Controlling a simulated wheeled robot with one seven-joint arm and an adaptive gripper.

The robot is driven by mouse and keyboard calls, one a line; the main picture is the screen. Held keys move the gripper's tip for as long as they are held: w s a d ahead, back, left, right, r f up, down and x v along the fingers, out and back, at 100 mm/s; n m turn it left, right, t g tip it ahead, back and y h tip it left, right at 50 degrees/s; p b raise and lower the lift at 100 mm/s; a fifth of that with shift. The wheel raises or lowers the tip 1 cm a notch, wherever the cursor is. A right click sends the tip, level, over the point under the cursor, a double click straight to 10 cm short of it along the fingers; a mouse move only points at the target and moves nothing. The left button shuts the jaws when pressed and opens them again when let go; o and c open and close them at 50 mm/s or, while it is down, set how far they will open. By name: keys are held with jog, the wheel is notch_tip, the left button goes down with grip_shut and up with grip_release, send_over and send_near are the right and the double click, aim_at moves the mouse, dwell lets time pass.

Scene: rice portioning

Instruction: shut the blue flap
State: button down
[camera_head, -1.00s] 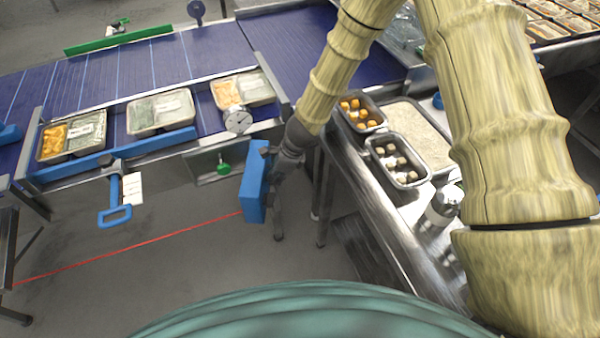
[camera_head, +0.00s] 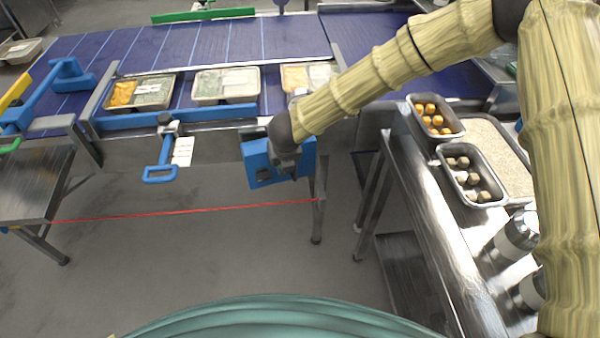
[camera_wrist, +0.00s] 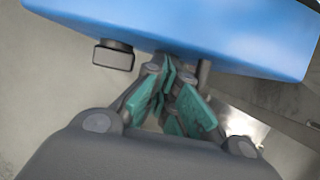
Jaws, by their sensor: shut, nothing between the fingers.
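The blue flap (camera_head: 256,158) hangs below the front edge of the conveyor, with its broad face towards me. It lies roughly along the conveyor front; I cannot tell whether it is flush. My gripper (camera_head: 286,166) is in front of it and hides its middle. In the wrist view the flap (camera_wrist: 225,35) spans the top, with a dark block (camera_wrist: 113,56) on its underside. My gripper's green-padded fingers (camera_wrist: 167,75) are together and empty, close to the flap's lower edge. Whether they touch it is unclear.
The conveyor (camera_head: 225,45) carries several food trays (camera_head: 225,86). A blue handle (camera_head: 160,172) hangs from its front at the left. The steel table (camera_head: 425,215) at the right holds two trays of food pieces (camera_head: 435,120) (camera_head: 470,178). A red line (camera_head: 180,212) crosses the open floor.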

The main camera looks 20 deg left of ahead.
jog(key=shift+w+a+m+h+b, duration=0.2)
jog(key=shift+w+a+m, duration=0.15)
jog(key=shift+a+m, duration=0.25)
jog(key=shift+w+a+m+h+b, duration=0.15)
jog(key=shift+w+a+m, duration=0.15)
jog(key=shift+a+m, duration=0.3)
jog(key=shift+a, duration=0.1)
jog(key=p+v, duration=0.6)
jog(key=v, duration=0.4)
